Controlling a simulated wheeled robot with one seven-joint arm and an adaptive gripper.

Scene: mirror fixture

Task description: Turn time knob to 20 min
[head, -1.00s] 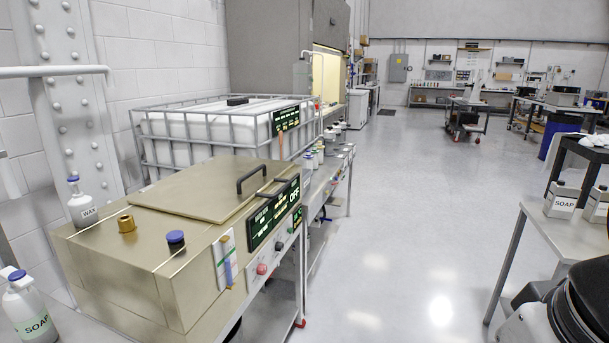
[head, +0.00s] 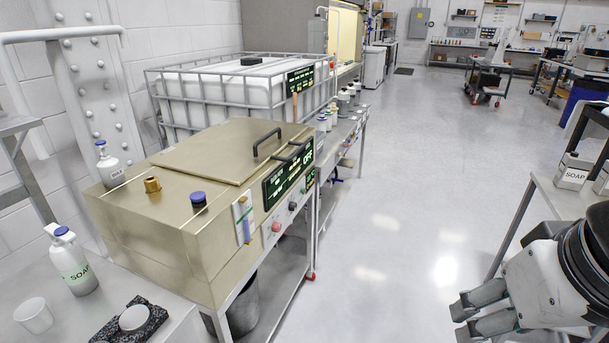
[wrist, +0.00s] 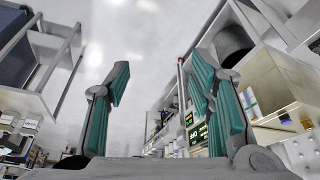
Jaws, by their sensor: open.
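The brass-coloured machine (head: 170,250) stands on a metal bench at the left in the head view. Its right-facing front has a dark display panel (head: 288,178) with green lettering that reads OFF. Below the display are a red round control (head: 276,227) and a dark knob (head: 292,206). I cannot tell which control is the time knob, and no 20 min mark is legible. My gripper (head: 464,317) is at the lower right, open and empty, well apart from the machine. In the wrist view its two teal-padded fingers (wrist: 160,72) are spread, with the machine (wrist: 275,85) beyond at the right.
A soap bottle (head: 75,262), a white cup (head: 34,315) and a dark pad (head: 108,328) are on the near left table. A caged white tank (head: 215,95) stands behind the machine. A side table (head: 563,200) with soap bottles is at the right. The floor between is clear.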

